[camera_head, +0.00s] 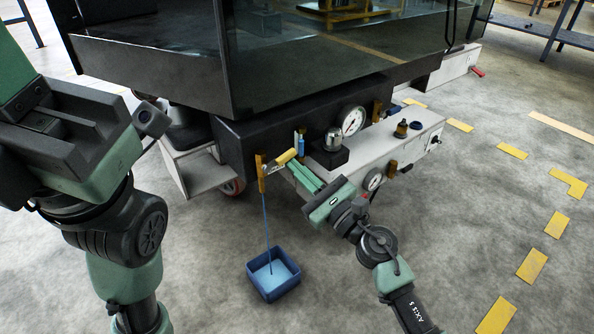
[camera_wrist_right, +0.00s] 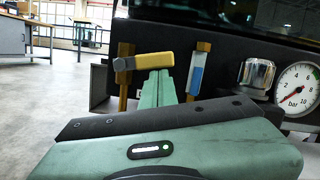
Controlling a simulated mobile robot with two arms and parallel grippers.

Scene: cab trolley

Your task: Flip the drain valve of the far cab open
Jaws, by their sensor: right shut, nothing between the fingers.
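A drain valve with a brass body (camera_head: 261,175) and a yellow lever (camera_head: 286,157) is on the dark cab (camera_head: 330,60). In the right wrist view the yellow lever (camera_wrist_right: 152,61) points sideways to the right from the brass body (camera_wrist_right: 123,76). A thin blue stream runs from the brass body down into a blue bin (camera_head: 273,274) on the floor. My right gripper (camera_head: 295,168) is shut and empty. Its green fingertips (camera_wrist_right: 157,76) are right at the lever's underside; whether they touch it I cannot tell. My left arm is at the left; its gripper is out of view.
Right of the lever are a blue-handled valve (camera_wrist_right: 196,75), a metal knob (camera_wrist_right: 258,78) and a pressure gauge (camera_wrist_right: 298,88). A grey ledge (camera_head: 395,135) carries further fittings. A red handle (camera_head: 478,72) shows on a farther unit.

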